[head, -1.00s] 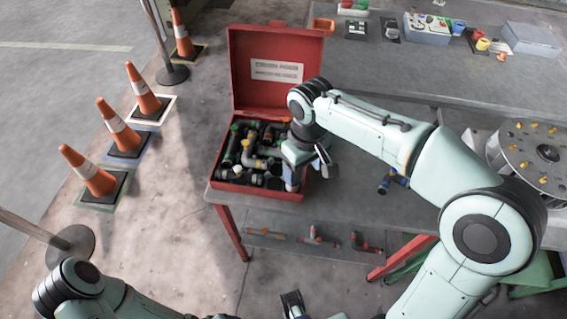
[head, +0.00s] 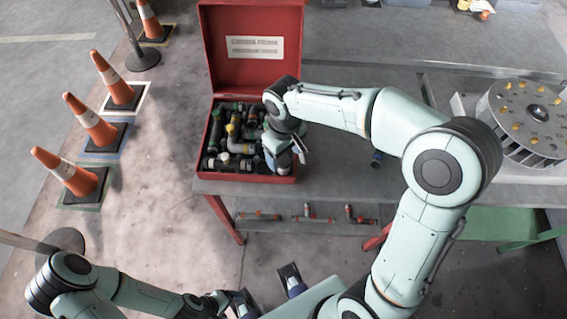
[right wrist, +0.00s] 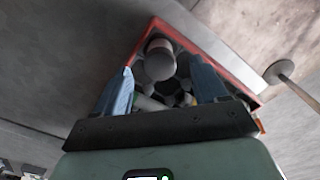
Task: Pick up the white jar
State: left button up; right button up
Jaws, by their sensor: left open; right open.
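The open red toolbox (head: 211,137) stands on the grey workbench. My right gripper (head: 287,155) is over its front right corner, pointing down. In the right wrist view, a pale cylinder (right wrist: 159,60), which looks like the white jar, stands in the corner of the box. My open right gripper (right wrist: 162,88) has its two blue fingers apart, with the jar beyond the tips, nearer the left finger. In the head view, a pale patch (head: 284,163) shows by the right fingers; I cannot tell whether it is the jar. My left gripper (head: 267,290) is open and empty, low in front of the bench.
Dark, yellow and grey pipe fittings (head: 238,140) crowd the box. Its raised red lid (head: 252,75) stands behind. A round carousel (head: 535,115) sits on the right. Several orange cones (head: 90,122) stand on the left floor. A lower shelf (head: 285,228) holds fittings.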

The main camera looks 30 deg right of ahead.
aim_at(284, 160)
notch_tip(284, 160, down, 4)
jog(key=shift+w+f, duration=0.1)
jog(key=c, duration=1.2)
jog(key=shift+o, duration=0.2)
jog(key=shift+r, duration=0.2)
